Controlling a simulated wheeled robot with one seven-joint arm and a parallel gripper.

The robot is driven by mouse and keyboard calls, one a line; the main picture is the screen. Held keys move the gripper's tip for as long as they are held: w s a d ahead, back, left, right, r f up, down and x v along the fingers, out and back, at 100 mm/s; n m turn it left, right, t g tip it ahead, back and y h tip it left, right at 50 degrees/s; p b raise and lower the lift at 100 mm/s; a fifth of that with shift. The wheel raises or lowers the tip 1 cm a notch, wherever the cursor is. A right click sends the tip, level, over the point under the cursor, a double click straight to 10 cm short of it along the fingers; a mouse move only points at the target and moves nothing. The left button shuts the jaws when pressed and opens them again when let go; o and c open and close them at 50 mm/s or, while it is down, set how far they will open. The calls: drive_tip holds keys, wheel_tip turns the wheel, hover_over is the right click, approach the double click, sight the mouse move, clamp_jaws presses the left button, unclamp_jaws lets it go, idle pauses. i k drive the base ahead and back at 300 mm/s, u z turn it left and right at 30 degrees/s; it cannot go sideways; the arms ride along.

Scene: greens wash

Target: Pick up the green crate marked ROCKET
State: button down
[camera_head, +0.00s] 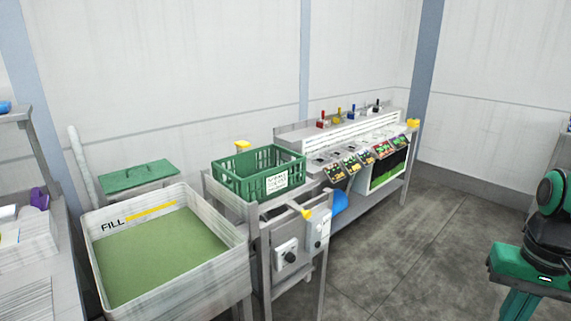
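A green slatted crate (258,190) stands upright on a grey metal stand in the middle of the view. A white label (277,182) with dark lettering is on its side, too small to read for certain. The crate looks empty, though its floor is partly hidden by its walls. My gripper is not in view. Only green and black parts of my own arm show at the right edge, well apart from the crate.
A large basin (236,262) marked FILL, with green content, stands left of the crate. A control box (286,255) with a dark knob is below it. A bench (350,128) with coloured levers and bins runs right. Bare floor (430,250) lies in front.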

sight(262, 184)
drive_tip(key=k, duration=0.75)
drive_tip(key=z, duration=0.5)
drive_tip(key=i, duration=2.35)
drive_tip(key=u, duration=1.05)
drive_tip(key=i, duration=0.5)
drive_tip(key=u, duration=0.2)
